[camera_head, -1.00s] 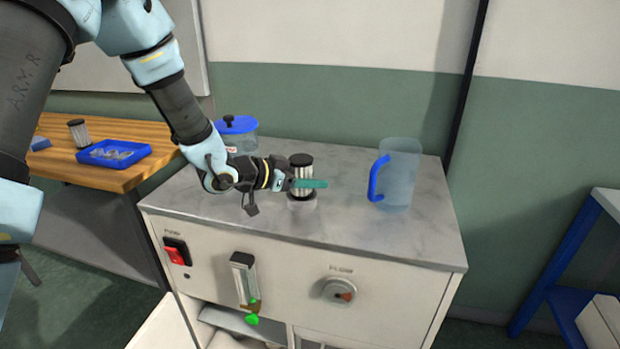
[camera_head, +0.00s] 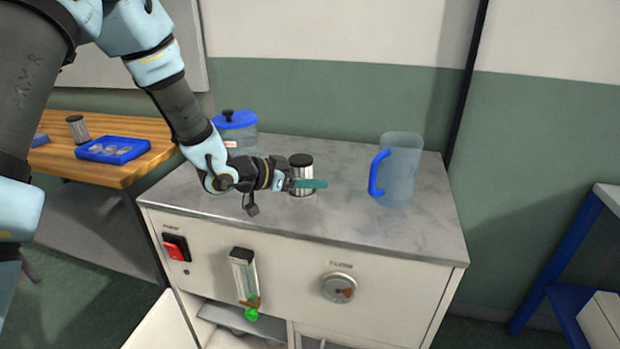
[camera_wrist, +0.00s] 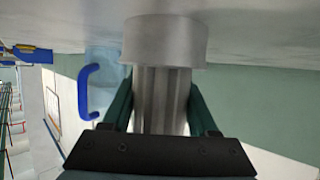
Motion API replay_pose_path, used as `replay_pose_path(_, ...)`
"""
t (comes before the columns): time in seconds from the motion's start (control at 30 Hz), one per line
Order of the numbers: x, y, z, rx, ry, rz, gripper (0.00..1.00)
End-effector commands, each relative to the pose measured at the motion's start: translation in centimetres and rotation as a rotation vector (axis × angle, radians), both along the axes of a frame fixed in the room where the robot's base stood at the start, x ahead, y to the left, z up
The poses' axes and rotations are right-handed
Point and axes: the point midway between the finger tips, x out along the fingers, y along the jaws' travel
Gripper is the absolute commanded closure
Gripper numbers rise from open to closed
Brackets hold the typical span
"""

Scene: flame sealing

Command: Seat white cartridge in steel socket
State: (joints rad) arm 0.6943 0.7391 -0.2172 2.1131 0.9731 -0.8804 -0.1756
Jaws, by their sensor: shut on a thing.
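The cartridge (camera_head: 301,171), pale and ribbed with a dark cap, stands upright on the cabinet's marble top. In the wrist view, which looks upside down, its grey ribbed body (camera_wrist: 152,100) runs between my fingers. My gripper (camera_head: 312,184) is shut on it from the left, with one teal finger showing in front. It also shows in the wrist view (camera_wrist: 160,108). The smooth grey socket (camera_wrist: 165,42) is against the worktop and wraps the cartridge's lower end. That end is hidden, so I cannot tell how deep it sits.
A frosted jug (camera_head: 402,165) with a blue handle stands to the right. A blue-lidded jar (camera_head: 237,137) stands behind my wrist. A blue tray (camera_head: 112,150) and another ribbed cartridge (camera_head: 78,129) are on the wooden bench. The worktop's front right is clear.

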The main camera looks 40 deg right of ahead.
Motion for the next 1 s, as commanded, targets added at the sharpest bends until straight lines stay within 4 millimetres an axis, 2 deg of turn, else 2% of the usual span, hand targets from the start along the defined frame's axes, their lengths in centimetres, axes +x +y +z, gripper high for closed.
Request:
replay_pose_path(0.4,0.01,0.0,-0.65,0.0,0.0,0.0,0.99)
replay_pose_path(0.43,0.01,-0.01,-0.6,-0.001,0.0,0.0,0.38)
replay_pose_path(0.73,0.0,0.0,-0.57,0.0,0.0,0.0,0.05)
replay_pose_path(1.0,-0.01,0.0,-0.6,0.0,0.0,0.0,0.05)
